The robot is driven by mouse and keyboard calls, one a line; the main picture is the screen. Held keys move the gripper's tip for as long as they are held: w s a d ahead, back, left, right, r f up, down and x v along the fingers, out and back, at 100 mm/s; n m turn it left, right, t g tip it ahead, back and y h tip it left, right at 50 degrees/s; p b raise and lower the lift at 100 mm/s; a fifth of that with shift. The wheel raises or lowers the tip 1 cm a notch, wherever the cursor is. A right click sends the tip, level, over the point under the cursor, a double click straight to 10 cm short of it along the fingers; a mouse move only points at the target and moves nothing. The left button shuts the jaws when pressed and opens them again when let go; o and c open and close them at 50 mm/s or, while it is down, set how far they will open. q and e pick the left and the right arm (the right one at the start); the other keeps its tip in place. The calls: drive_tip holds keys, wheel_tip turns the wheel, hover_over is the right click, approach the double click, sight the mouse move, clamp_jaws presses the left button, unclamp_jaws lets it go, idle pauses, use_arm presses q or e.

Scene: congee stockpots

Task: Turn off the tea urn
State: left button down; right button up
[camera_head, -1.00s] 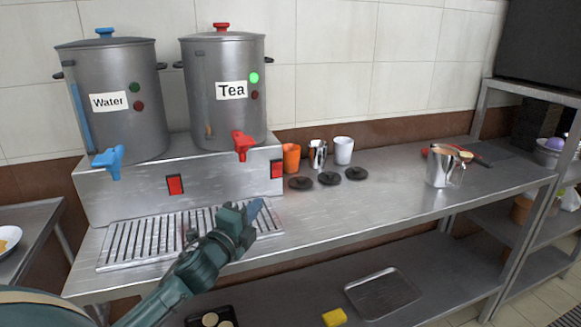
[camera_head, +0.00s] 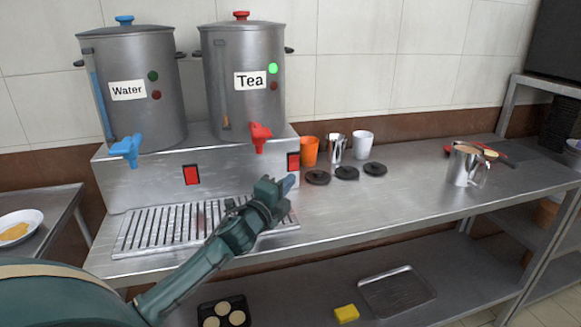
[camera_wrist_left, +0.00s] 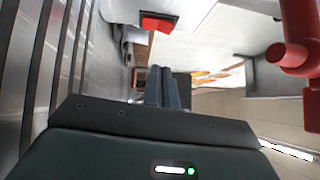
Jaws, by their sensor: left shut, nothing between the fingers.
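The tea urn (camera_head: 243,110) is a steel pot with a red lid knob, a red tap (camera_head: 260,137) and a "Tea" label. Its green light (camera_head: 273,68) is bright, and the red light below it is dark. A red rocker switch (camera_head: 293,161) is on the base front beneath it, at the right end. My left gripper (camera_head: 288,183) is shut and empty, just below that switch in the head view; contact cannot be told. The left wrist view shows the shut fingers (camera_wrist_left: 163,86), a red switch (camera_wrist_left: 158,22) and the red tap (camera_wrist_left: 300,55). My right gripper is out of view.
The water urn (camera_head: 130,105) stands left, with a blue tap and its own red switch (camera_head: 191,175). A slatted drip tray (camera_head: 165,232) lies below my arm. Cups (camera_head: 309,151) and dark discs (camera_head: 346,173) sit right of the base. The counter's middle right is clear.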

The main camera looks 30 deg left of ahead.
sight(297, 159)
use_arm(q)
drive_tip(key=w, duration=0.1)
drive_tip(key=w+a, duration=0.1)
drive_tip(key=w, duration=0.1)
drive_tip(key=w+a, duration=0.1)
drive_tip(key=w, duration=0.1)
drive_tip(key=shift+w+r, duration=0.2)
drive_tip(key=shift+r, duration=0.15)
drive_tip(key=shift+w+a, duration=0.4)
drive_tip(key=shift+a, duration=0.15)
drive_tip(key=shift+w, duration=0.1)
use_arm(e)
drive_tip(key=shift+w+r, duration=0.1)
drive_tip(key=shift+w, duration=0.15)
use_arm(q)
drive_tip(key=shift+a, duration=0.1)
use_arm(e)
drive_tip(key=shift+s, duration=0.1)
use_arm(q)
drive_tip(key=shift+w+a+r+p, duration=0.1)
drive_tip(key=shift+r+p, duration=0.3)
drive_tip(key=shift+p, duration=0.7)
drive_tip(key=shift+f, duration=0.25)
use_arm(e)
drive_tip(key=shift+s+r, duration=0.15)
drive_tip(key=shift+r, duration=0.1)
